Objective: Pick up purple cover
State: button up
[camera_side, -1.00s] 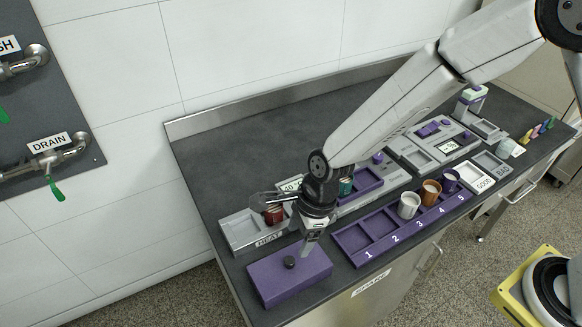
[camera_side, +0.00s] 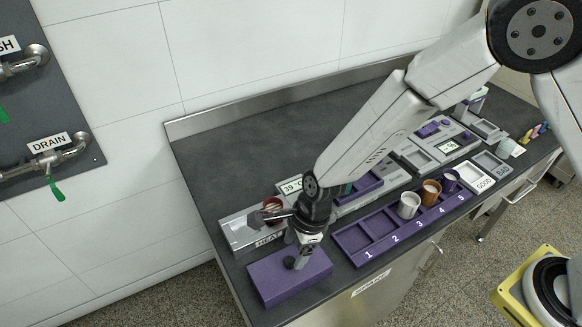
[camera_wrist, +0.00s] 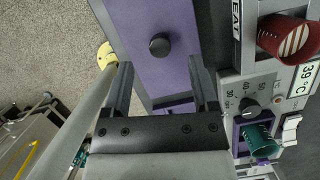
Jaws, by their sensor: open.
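The purple cover (camera_side: 270,283) is a flat rectangular lid with a black round knob (camera_side: 289,262) on top. It lies at the near left corner of the dark bench. In the wrist view the cover (camera_wrist: 160,75) runs up from between my fingers, with its knob (camera_wrist: 160,45) ahead of the fingertips and centred between them. My gripper (camera_side: 303,262) points down, just above the cover beside the knob. In the wrist view my gripper (camera_wrist: 160,72) is open, with nothing between its fingers. In the side view its fingers partly cover the lid's right part.
A heater marked HEAT (camera_side: 243,232) holds a red cup (camera_side: 271,206) behind the cover. To the right, a purple numbered rack (camera_side: 352,241) holds several cups, including a white one (camera_side: 408,205). The bench's front edge is close to the cover.

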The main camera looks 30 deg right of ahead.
aim_at(291, 260)
jog(key=shift+x, duration=1.75)
jog(key=shift+d, duration=0.1)
grip_shut()
